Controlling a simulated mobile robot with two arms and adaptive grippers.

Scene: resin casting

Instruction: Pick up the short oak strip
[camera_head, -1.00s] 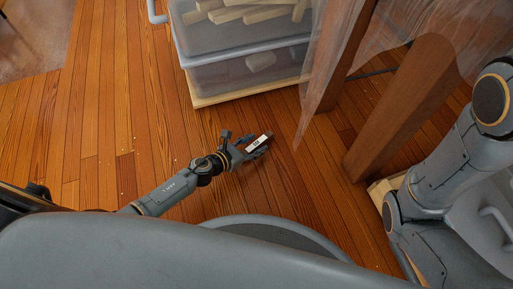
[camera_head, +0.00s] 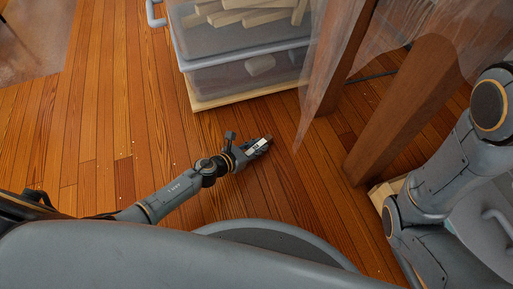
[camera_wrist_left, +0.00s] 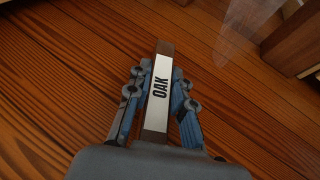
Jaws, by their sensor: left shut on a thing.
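The short oak strip (camera_head: 257,145) is a dark brown bar with a white label, seen just below the clear bins in the head view. In the left wrist view the strip (camera_wrist_left: 159,90) shows the word OAK on its label and stands lengthwise between the two fingers. My left gripper (camera_wrist_left: 159,78) is shut on it, a finger on each side, and the strip's far end sticks out past the fingertips. In the head view the gripper (camera_head: 254,149) partly covers the strip. Whether the strip is clear of the floor I cannot tell. My right gripper is out of view.
Stacked clear bins (camera_head: 245,72) with pale wood pieces sit on a pale board beyond the gripper. A brown wooden post (camera_head: 405,110) and hanging clear sheeting (camera_head: 330,60) stand to the right. The plank floor (camera_head: 110,120) is open at left.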

